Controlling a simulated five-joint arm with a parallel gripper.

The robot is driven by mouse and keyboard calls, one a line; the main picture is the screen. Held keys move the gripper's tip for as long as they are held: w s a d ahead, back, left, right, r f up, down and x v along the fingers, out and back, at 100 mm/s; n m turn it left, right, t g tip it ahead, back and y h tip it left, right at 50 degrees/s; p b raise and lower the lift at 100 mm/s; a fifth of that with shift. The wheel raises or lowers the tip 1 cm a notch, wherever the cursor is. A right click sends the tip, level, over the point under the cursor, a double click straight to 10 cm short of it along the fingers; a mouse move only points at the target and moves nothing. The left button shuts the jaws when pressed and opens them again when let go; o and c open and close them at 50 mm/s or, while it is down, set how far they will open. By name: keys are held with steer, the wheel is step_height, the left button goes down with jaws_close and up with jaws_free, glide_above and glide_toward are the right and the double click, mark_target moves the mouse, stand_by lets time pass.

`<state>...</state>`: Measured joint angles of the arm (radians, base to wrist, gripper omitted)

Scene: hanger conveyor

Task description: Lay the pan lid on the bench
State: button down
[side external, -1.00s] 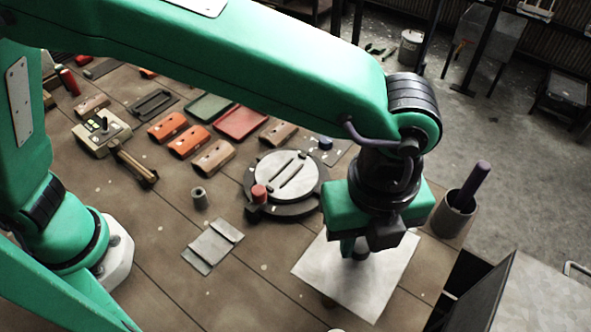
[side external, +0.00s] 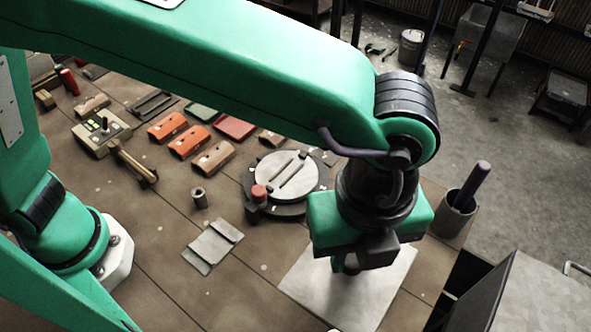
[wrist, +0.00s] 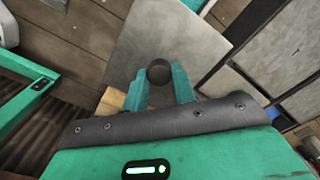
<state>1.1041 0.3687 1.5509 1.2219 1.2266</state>
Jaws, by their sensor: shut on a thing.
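The pan lid, a square pale-grey metal plate (side external: 350,298), is under my gripper (side external: 346,265) at the front of the bench (side external: 190,290). In the wrist view the lid (wrist: 165,38) reaches out past the fingers, with a dark round knob (wrist: 158,70) on it. My gripper (wrist: 158,88) is shut on this knob, one green finger on each side. The lid looks roughly level. I cannot tell whether its underside touches the bench or is a little above it.
A round grey fixture (side external: 286,175) with a red knob stands behind the lid. A cup with a purple handle (side external: 460,205) is at the right, near a grey cabinet (side external: 530,295). A folded grey plate (side external: 212,245) lies left. Bare bench shows between them.

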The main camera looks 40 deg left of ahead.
steer(key=shift+s+a+f+n, duration=0.1)
steer(key=shift+a+f+n, duration=0.6)
steer(key=shift+n, duration=0.4)
steer(key=s+a+f+n, duration=0.3)
steer(key=a+f+n, duration=0.5)
steer(key=a+n, duration=0.3)
steer(key=shift+a+f+n, duration=0.15)
steer(key=shift+f+n, duration=0.15)
steer(key=shift+n, duration=2)
steer(key=shift+s, duration=0.1)
steer(key=shift+f, duration=2)
steer(key=shift+f, duration=2)
